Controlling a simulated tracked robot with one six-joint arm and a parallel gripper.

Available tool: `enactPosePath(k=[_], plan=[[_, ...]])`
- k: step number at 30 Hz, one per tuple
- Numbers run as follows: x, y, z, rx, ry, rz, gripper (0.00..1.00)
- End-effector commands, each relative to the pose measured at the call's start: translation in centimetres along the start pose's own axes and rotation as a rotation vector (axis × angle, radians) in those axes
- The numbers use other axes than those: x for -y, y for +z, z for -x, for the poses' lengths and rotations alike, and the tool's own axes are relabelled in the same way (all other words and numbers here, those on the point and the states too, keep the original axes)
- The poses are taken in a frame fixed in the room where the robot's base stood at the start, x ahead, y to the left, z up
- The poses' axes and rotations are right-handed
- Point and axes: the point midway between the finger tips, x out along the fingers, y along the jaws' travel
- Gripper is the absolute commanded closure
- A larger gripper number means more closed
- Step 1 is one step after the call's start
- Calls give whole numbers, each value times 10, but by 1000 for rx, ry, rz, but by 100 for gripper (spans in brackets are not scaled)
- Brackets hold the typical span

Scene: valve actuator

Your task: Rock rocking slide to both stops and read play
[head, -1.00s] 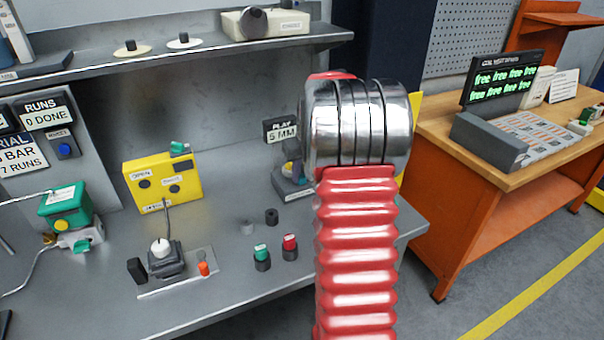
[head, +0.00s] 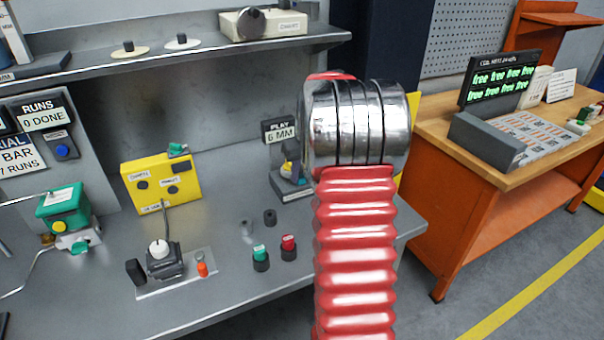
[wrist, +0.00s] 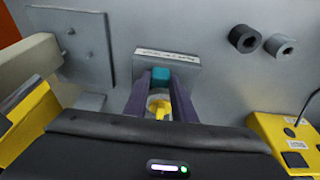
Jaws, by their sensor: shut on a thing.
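My gripper (wrist: 161,78) shows in the wrist view as two dark purple fingers. They are shut on the teal block (wrist: 160,75) of the rocking slide, just in front of a grey labelled plate (wrist: 168,58) whose print is too small to read. A small yellow piece (wrist: 161,108) sits between the fingers nearer the camera. In the head view my red arm hides most of the gripper and slide. Part of the slide's dark base (head: 291,190) shows left of the arm. Above it, the play readout (head: 280,132) says 6 MM.
Green and red capped plugs (head: 288,245) stand on the bench left of my arm. A yellow box (head: 160,183), a joystick block (head: 163,257) and a green-topped device (head: 65,210) stand farther left. An orange workbench (head: 495,200) is at right.

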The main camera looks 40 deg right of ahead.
Motion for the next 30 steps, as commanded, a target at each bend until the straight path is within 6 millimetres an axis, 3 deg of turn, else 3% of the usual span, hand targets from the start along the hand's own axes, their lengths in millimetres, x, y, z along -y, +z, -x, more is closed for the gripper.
enactPosePath(k=[30], plan=[[6,-1,1,-3,1,1,94]])
